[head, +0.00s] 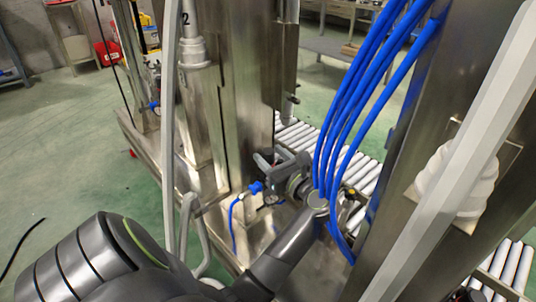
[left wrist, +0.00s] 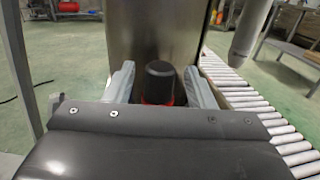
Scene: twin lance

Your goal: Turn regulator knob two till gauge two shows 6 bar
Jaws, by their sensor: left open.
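A black regulator knob (left wrist: 159,80) with a red ring at its base stands in the left wrist view, between the two grey fingers of my left gripper (left wrist: 160,84). The fingers are spread, with a gap seen on each side of the knob. In the head view my left gripper (head: 277,166) is at the regulator on the steel column, and its fingers mostly hide the knob. A small round gauge (head: 271,199) shows just below, beside a blue fitting (head: 256,188). Its reading is too small to tell. My right gripper is not in view.
Several blue hoses (head: 355,90) hang close to the right of my left gripper. A steel column (head: 240,100) stands behind it, with a pipe marked 2 (head: 190,50) at its left. A roller conveyor (head: 350,168) runs behind. Green floor is open at the left.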

